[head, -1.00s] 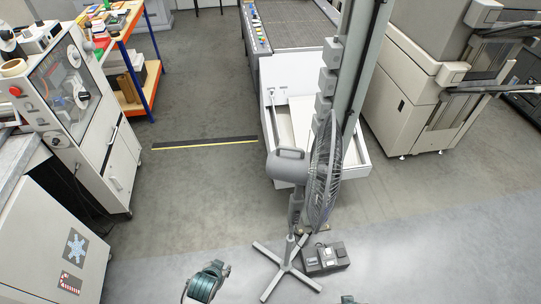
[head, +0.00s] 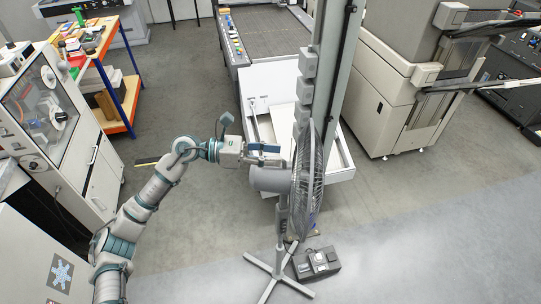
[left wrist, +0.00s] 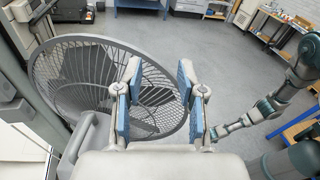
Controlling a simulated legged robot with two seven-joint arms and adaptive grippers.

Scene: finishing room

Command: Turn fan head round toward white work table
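The grey pedestal fan's cage (head: 311,190) is seen nearly edge-on in the head view and faces right. Its motor housing (head: 267,179) is on the left side of the cage. My left gripper (head: 272,153) is at the top of the housing, close to the handle; contact is unclear. In the left wrist view its blue-padded fingers (left wrist: 160,78) are apart with nothing between them. The cage (left wrist: 85,60) and the housing's handle (left wrist: 76,142) are left of them. Another arm of mine (left wrist: 272,105) shows at right; its gripper is not clear. I cannot single out a white work table.
A grey post (head: 330,90) and an open white tray (head: 338,172) stand right behind the fan. A dark box (head: 317,263) lies by its crossed foot (head: 278,272). Beige machines (head: 405,95) stand at right. Floor at lower right is clear.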

